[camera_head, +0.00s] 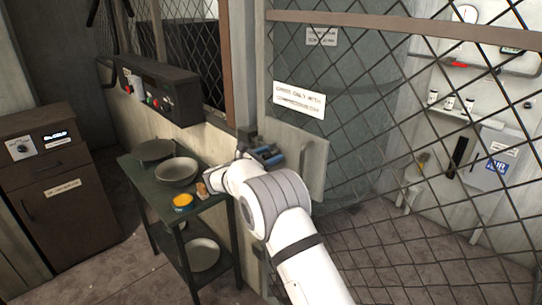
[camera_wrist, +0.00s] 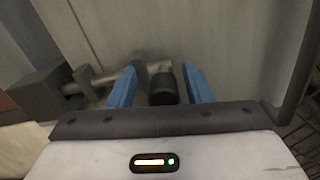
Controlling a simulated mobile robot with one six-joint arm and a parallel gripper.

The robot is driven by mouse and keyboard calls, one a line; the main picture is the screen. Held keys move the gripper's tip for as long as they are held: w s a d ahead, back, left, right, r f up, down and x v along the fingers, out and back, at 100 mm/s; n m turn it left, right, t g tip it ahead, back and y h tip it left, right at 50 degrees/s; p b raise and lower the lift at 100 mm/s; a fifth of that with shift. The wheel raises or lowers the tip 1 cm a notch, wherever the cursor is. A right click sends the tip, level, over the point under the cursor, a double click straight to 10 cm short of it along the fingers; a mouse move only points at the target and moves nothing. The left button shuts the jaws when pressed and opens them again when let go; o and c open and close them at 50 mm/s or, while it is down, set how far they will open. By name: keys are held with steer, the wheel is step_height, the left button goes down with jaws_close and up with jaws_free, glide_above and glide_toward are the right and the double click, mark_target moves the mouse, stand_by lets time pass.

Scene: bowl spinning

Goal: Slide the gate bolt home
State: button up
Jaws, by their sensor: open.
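The gate bolt shows in the wrist view as a pale metal rod (camera_wrist: 92,82) running from a dark bracket (camera_wrist: 40,95) at the left toward the middle. A dark cylindrical knob (camera_wrist: 163,88) stands at the rod's right end. My gripper (camera_wrist: 160,84) is open, with one blue finger on each side of the knob and gaps visible beside it. In the head view my gripper (camera_head: 267,155) is at the gate's edge, in front of a pale plate on the mesh gate (camera_head: 385,20). My arm and gripper hide the bolt there.
A dark green table (camera_head: 150,185) with bowls (camera_head: 176,171) and a yellow tin (camera_head: 183,201) stands close left of my arm. A control box (camera_head: 160,90) is mounted behind it. A brown cabinet (camera_head: 60,190) is at far left.

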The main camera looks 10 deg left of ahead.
steer(key=shift+a, duration=0.1)
steer(key=shift+s+a, duration=0.2)
steer(key=shift+s, duration=0.1)
steer(key=b+v, duration=0.2)
steer(key=v, duration=0.5)
steer(key=shift+s, duration=0.1)
